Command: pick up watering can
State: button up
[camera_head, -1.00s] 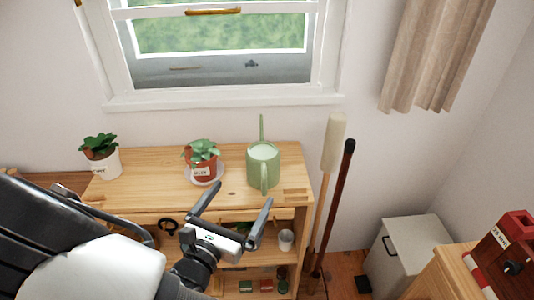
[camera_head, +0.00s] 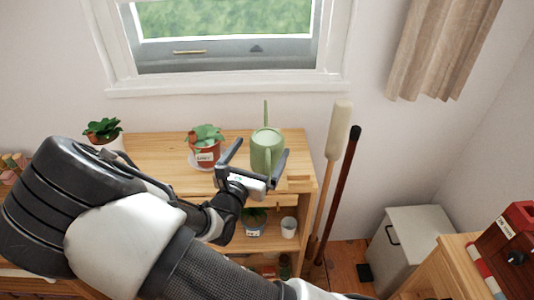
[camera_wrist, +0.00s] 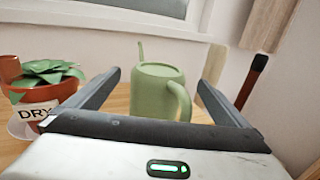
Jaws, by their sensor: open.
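The green watering can (camera_head: 266,148) stands upright on the wooden shelf top (camera_head: 160,150), below the window. In the wrist view the can (camera_wrist: 155,92) is straight ahead, with its handle on the near right side and its thin spout rising behind. My gripper (camera_head: 258,153) is open and empty, just in front of the can. In the wrist view its two fingers point toward the can, one on each side of it in the picture. I cannot tell whether the fingertips reach the handle.
A potted plant (camera_head: 205,146) with a label reading "DRY" stands left of the can. Another potted plant (camera_head: 103,130) is farther left. Two long-handled tools (camera_head: 333,170) lean by the shelf's right end. A white bin (camera_head: 412,245) stands on the floor at right.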

aim_at(264, 140)
jog(key=x, duration=0.4)
jog(key=shift+w+f, duration=0.15)
jog(key=shift+f, duration=0.05)
jog(key=c, duration=2.1)
jog(key=shift+r, duration=0.25)
